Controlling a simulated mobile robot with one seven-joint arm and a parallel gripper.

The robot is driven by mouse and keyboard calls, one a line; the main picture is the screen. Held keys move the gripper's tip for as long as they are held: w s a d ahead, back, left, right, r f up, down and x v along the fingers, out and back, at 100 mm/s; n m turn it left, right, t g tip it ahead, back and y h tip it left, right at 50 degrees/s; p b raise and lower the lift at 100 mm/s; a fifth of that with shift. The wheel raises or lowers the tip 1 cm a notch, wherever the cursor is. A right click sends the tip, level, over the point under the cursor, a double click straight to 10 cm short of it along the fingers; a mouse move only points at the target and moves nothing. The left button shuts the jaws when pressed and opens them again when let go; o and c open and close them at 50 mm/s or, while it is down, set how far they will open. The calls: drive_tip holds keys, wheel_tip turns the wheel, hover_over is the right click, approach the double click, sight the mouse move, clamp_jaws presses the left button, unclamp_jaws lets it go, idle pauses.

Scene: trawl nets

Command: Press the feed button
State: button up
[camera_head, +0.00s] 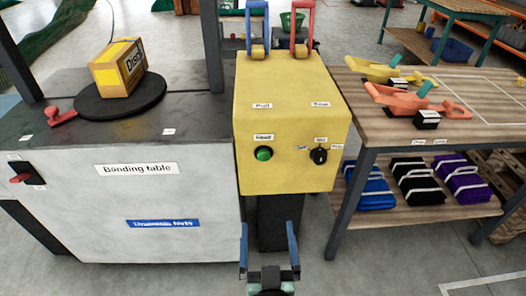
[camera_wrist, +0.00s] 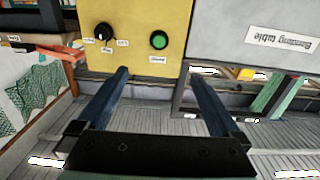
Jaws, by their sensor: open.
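The yellow control box (camera_head: 290,105) stands in the middle of the head view. A round green button (camera_head: 264,153) is on the left of its front face, with a small label above it that is too blurred to read surely. The green button (camera_wrist: 159,40) also shows in the upside-down wrist view, above the gap between my fingers. My gripper (camera_head: 268,232) is open and empty, below the box's front face in the head view. Its two blue fingers (camera_wrist: 157,75) are apart and point toward the box. They appear not to touch it.
A black knob (camera_head: 318,156) sits right of the button. Blue and red levers (camera_head: 301,28) stand on the box. The banding table (camera_head: 75,215) is at left, bearing a turntable (camera_head: 90,105) and a carton (camera_head: 118,68). A wooden workbench (camera_head: 375,125) is at right.

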drive_tip(key=w+a+r+t, duration=0.1)
drive_tip(key=w+r+t, duration=0.1)
drive_tip(key=r, duration=1.3)
drive_tip(key=w+a+r+t, duration=0.1)
drive_tip(key=r+t, duration=0.2)
drive_tip(key=r, duration=1.3)
drive_tip(key=s+r+t+p, duration=0.15)
drive_tip(key=s+r, duration=0.25)
drive_tip(key=r, duration=0.4)
drive_tip(key=s+r+t, duration=0.2)
drive_tip(key=s+r, duration=0.2)
drive_tip(key=r, duration=0.5)
drive_tip(key=s+r+t, duration=0.1)
drive_tip(key=s+r, duration=0.3)
drive_tip(key=r, duration=0.4)
wheel_tip(320, 180, up, 23)
drive_tip(key=p, duration=2.3)
drive_tip(key=shift+w+a+f, duration=0.2)
drive_tip(key=shift+w+a, duration=0.25)
clamp_jaws()
